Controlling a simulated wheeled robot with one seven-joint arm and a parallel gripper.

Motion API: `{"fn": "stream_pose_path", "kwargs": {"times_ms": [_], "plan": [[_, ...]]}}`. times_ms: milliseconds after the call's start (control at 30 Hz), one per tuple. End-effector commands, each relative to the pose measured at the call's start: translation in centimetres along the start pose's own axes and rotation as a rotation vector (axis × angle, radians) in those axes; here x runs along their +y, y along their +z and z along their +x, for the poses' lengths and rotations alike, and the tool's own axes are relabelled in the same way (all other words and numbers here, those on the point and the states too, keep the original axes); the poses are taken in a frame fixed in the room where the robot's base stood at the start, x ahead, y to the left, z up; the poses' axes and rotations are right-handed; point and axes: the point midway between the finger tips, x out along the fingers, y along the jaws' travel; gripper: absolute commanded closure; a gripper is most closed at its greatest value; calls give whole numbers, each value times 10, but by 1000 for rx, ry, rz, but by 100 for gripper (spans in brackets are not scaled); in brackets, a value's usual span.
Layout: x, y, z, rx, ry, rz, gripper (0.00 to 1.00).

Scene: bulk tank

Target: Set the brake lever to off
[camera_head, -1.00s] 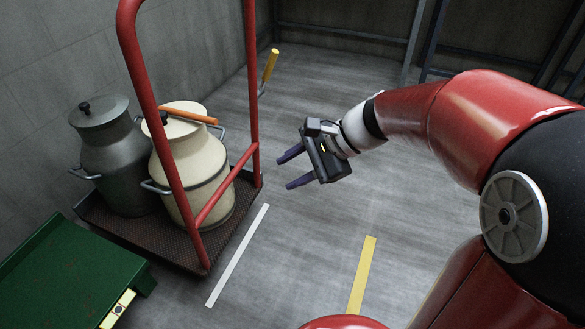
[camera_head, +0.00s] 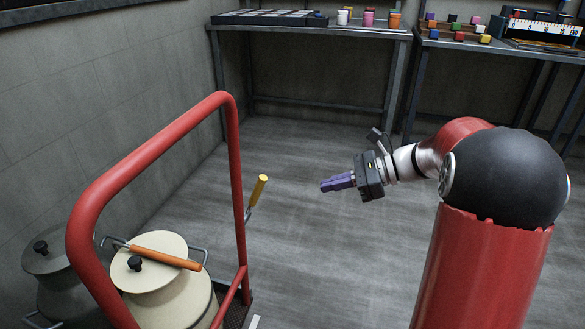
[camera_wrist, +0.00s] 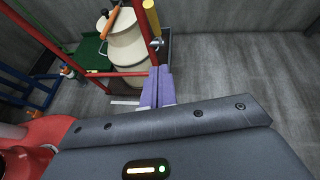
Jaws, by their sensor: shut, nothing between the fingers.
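A lever with a yellow grip (camera_head: 257,190) stands on a thin metal arm beside the red cart frame (camera_head: 232,150), tilted up to the right; I take it to be the brake lever. It also shows at the top of the wrist view (camera_wrist: 151,18), where its lower end meets the cart near the red post. My gripper (camera_head: 324,187) has its purple fingers together, with nothing between them. It hangs in the air to the right of the yellow grip, apart from it and pointing left towards it. In the wrist view the fingertips (camera_wrist: 159,72) show below the lever.
Benches (camera_head: 310,27) with small items stand at the back. The floor around my gripper is clear.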

Motion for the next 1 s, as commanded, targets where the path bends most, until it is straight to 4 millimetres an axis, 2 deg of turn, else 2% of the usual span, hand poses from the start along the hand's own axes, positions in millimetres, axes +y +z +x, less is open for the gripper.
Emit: {"fn": "stream_pose_path", "kwargs": {"times_ms": [167,533,700,1000], "plan": [[2,-2,27,-1,6,0,100],[2,0,103,1,5,-3,100],[2,20,119,1,4,-4,100],[1,28,126,2,1,-2,100]]}}
